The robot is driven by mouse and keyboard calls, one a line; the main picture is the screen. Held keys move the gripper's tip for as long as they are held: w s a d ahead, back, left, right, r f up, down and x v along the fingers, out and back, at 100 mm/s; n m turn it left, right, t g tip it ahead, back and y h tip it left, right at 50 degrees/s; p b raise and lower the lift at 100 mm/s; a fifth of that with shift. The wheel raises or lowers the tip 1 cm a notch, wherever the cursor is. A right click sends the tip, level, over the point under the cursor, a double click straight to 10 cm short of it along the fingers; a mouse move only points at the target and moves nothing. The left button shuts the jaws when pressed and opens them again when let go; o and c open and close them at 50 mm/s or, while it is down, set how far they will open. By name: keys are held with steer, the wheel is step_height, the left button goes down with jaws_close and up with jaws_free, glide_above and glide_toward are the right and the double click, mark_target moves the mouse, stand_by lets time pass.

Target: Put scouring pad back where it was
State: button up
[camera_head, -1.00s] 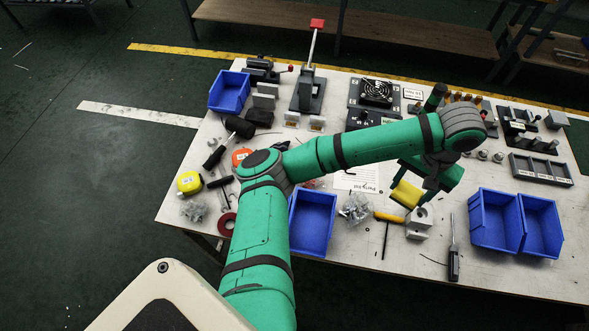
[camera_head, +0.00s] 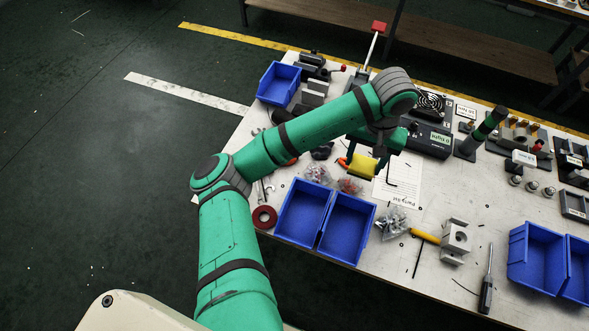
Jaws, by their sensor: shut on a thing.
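The scouring pad (camera_head: 363,168) is a yellow block in the upper middle of the head view. My gripper (camera_head: 366,155) is shut on it, with the pad's lower part showing below the green fingers. The pad appears above the worktable, by the left edge of the white parts list (camera_head: 399,182). My arm hides part of the table behind the gripper. I cannot tell whether the pad touches anything beneath it.
Two blue bins (camera_head: 347,229) stand in front of the pad at the near edge. Bagged parts (camera_head: 317,173) lie left of it. A black fan unit (camera_head: 430,141) stands behind right. Another pair of blue bins (camera_head: 534,257) is at right. Bare tabletop shows around the parts list.

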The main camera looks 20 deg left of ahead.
steer(key=shift+w+a, duration=0.15)
steer(key=shift+a, duration=0.05)
steer(key=w+f, duration=0.3)
steer(key=w, duration=0.1)
steer(key=w+f, duration=0.3)
steer(key=w, duration=0.1)
steer(key=w+a+f, duration=0.1)
steer(key=w+f, duration=0.2)
steer(key=w, duration=0.2)
steer(key=shift+w, duration=0.1)
steer(key=shift+w+a+f, duration=0.1)
steer(key=shift+a+f, duration=0.05)
steer(key=shift+a, duration=0.05)
steer(key=shift+w+d+f, duration=0.15)
steer(key=shift+w+f, duration=0.05)
steer(key=shift+d+f, duration=0.25)
steer(key=shift+f, duration=0.3)
steer(key=shift+d+f, duration=0.25)
steer(key=shift+f, duration=0.85)
steer(key=shift+a, duration=0.25)
